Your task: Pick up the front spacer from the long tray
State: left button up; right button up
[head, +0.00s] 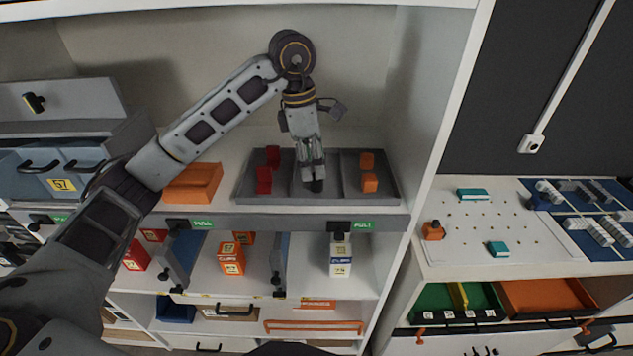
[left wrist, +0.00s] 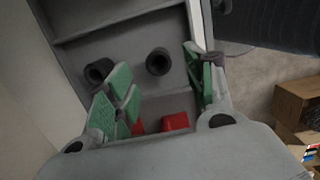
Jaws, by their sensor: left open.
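The long grey tray (head: 386,188) stands on the shelf, split into compartments. Two black round spacers stand in its middle compartment. In the left wrist view, the front spacer (left wrist: 158,62) is on the right, nearer the tray's front wall, and the other spacer (left wrist: 100,71) is on the left. In the head view, one dark spacer (head: 316,186) shows just below my left gripper (head: 312,170). My left gripper is open and points down over the middle compartment. Its green-padded fingers (left wrist: 158,92) are spread either side of the front spacer's line; nothing is held. My right gripper is not in view.
Red blocks (head: 264,180) lie in the tray's left compartment and orange blocks (head: 369,182) in its right one. An orange bin (head: 193,184) stands left of the tray. A white cabinet wall (head: 430,120) rises to the right.

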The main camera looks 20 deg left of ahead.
aim_at(317, 183)
pick_arm(q)
jog(key=shift+f, duration=0.1)
dwell(0.3)
jog(key=shift+w+d+f+p, duration=0.1)
jog(key=shift+d+f+p, duration=0.1)
jog(key=shift+f, duration=0.65)
jog(key=shift+w+d+f+p, duration=0.1)
jog(key=shift+f+p, duration=0.15)
jog(key=shift+f, duration=0.55)
jog(key=shift+w+d+f+p, duration=0.1)
jog(key=shift+f+p, duration=0.1)
jog(key=shift+f, duration=0.65)
jog(key=shift+s, duration=0.1)
jog(key=c, duration=0.9)
